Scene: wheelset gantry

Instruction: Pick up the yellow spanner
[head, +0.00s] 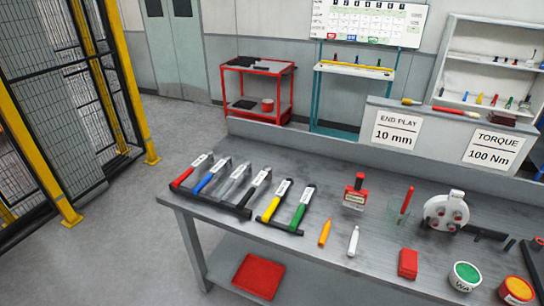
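The yellow spanner (270,209) appears to be the yellow-handled tool on the grey workbench, left of the middle. It lies slanted, its handle end toward the bench's front edge and a white label near its far end. Its handle end rests on a dark rack bar (279,226), beside a green-handled tool (298,216). Neither of my grippers is in the head view.
Red, blue, grey and black-handled tools (258,190) lie to the left on another dark bar. An orange-yellow pointed stick (325,232) and a white tube (353,241) stand to the right.

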